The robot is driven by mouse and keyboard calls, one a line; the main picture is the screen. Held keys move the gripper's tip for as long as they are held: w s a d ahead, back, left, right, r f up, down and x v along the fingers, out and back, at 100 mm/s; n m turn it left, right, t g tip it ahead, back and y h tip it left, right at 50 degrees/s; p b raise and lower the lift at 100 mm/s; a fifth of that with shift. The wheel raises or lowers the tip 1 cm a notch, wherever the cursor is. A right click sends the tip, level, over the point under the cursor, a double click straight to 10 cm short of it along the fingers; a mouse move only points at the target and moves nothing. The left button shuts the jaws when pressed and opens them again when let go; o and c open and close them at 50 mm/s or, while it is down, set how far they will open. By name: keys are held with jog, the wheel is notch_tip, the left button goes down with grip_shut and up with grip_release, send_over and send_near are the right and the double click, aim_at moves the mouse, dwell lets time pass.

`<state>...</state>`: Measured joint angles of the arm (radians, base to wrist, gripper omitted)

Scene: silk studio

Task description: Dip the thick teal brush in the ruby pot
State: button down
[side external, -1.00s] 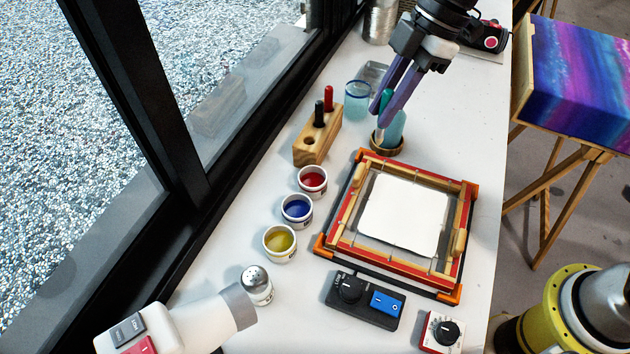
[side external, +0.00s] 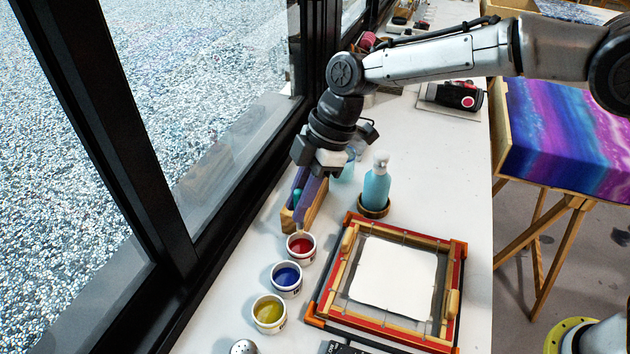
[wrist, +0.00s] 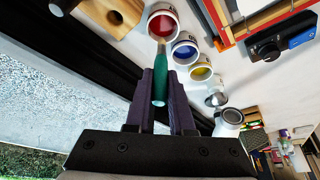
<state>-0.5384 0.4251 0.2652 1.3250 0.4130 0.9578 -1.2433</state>
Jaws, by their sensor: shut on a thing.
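My gripper (side external: 301,208) is shut on the thick teal brush (wrist: 160,82), whose handle stands between the purple fingers in the wrist view. In the side view the brush is mostly hidden by the fingers; a bit of teal shows there (side external: 297,197). The brush's pale tip points at the ruby pot (side external: 301,246), a white cup with red paint. In the wrist view the tip overlaps the near rim of the ruby pot (wrist: 163,24). In the side view the fingers are above and behind the pot; I cannot tell whether the tip touches paint.
The blue pot (side external: 286,279) and yellow pot (side external: 269,313) stand in line nearer the camera. A wooden block (side external: 316,208) is close behind the gripper. A teal bottle (side external: 376,187) and a framed screen (side external: 350,245) stand to the right. The window frame runs along the left.

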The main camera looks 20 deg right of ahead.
aim_at(300, 228)
jog(key=shift+f, duration=2.95)
jog(key=shift+r, duration=0.1)
jog(key=shift+r, duration=3.25)
